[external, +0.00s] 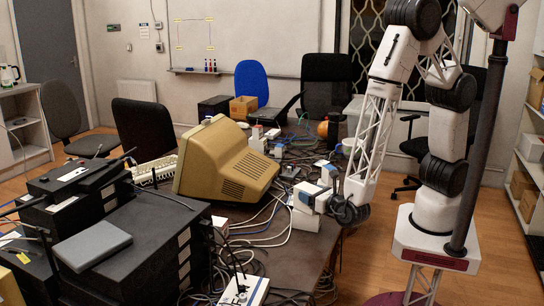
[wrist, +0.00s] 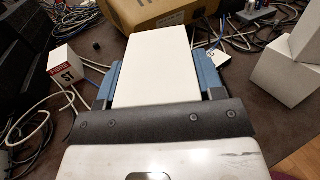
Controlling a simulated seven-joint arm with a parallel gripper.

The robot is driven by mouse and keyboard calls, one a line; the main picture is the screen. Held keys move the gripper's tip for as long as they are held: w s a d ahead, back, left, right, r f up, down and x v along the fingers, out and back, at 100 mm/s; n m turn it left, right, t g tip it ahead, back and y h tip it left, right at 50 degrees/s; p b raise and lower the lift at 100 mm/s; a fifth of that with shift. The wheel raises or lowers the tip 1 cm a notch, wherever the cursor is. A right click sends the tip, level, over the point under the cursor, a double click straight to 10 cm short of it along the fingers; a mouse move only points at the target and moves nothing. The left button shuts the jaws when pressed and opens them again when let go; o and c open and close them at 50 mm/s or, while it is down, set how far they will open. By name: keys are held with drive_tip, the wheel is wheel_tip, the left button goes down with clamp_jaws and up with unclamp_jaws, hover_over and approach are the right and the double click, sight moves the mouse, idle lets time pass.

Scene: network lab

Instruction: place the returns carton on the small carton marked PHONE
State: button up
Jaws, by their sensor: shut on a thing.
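My gripper (wrist: 158,85) is shut on a white carton (wrist: 160,60), with a blue finger on each side of it. I take this to be the returns carton; no label shows on its visible face. In the external view my gripper (external: 318,187) is over the right part of the desk. The small carton marked PHONE (wrist: 68,62) stands left of my gripper in the wrist view, apart from it. It is white with a red band, and its lettering appears upside down. Its top looks free.
Two plain white cartons (wrist: 288,62) stand at the right of the wrist view. A beige monitor (external: 225,160) stands on the desk (external: 172,213). Dark equipment (external: 140,245) fills the desk's near left. Cables lie around the PHONE carton and across the desk.

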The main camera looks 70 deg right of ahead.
drive_tip(key=shift+f, duration=0.1)
drive_tip(key=o, duration=1)
drive_tip(key=shift+o, duration=0.2)
drive_tip(key=v, duration=1.2)
drive_tip(key=shift+w, duration=0.1)
idle(0.6)
